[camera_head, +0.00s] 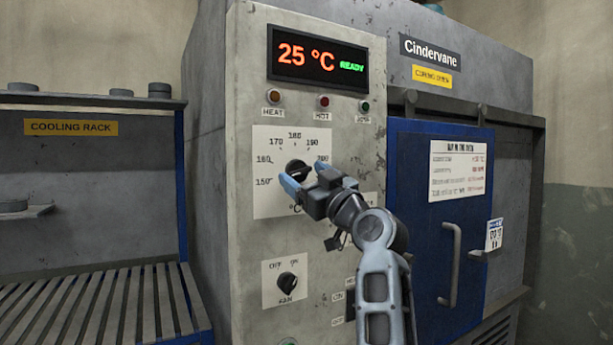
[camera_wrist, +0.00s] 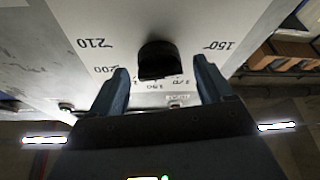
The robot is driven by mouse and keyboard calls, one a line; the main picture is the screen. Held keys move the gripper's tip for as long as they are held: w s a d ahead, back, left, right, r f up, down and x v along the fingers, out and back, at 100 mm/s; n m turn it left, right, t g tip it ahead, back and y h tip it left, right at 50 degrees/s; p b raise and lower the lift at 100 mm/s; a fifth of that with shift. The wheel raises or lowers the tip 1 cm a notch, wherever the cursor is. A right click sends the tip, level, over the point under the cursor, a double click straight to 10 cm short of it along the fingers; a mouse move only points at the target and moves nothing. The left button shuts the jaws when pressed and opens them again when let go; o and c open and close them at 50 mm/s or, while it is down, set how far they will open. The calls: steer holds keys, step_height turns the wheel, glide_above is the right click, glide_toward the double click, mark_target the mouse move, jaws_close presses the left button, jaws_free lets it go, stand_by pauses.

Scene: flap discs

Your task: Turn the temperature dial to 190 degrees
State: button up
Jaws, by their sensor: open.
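The black temperature dial (camera_head: 298,167) sits on a pale scale plate (camera_head: 263,150) with numbers from 150 upward around it. My gripper (camera_head: 306,177) is at the dial, covering its lower part in the head view. In the wrist view the scale appears upside down, and the dial (camera_wrist: 158,60) lies between and slightly beyond the two spread fingertips of my gripper (camera_wrist: 160,66). The jaws are open, one finger on each side, with gaps to the dial in the picture. Which number the dial points to cannot be read.
The display (camera_head: 318,60) reads 25 °C and READY. Three small lamps sit below it. A fan switch (camera_head: 287,285) is lower on the panel. The blue oven door (camera_head: 425,230) with a handle (camera_head: 450,265) is at right; a cooling rack (camera_head: 80,195) stands left.

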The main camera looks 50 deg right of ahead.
steer(key=shift+c, duration=0.3)
steer(key=c, duration=1)
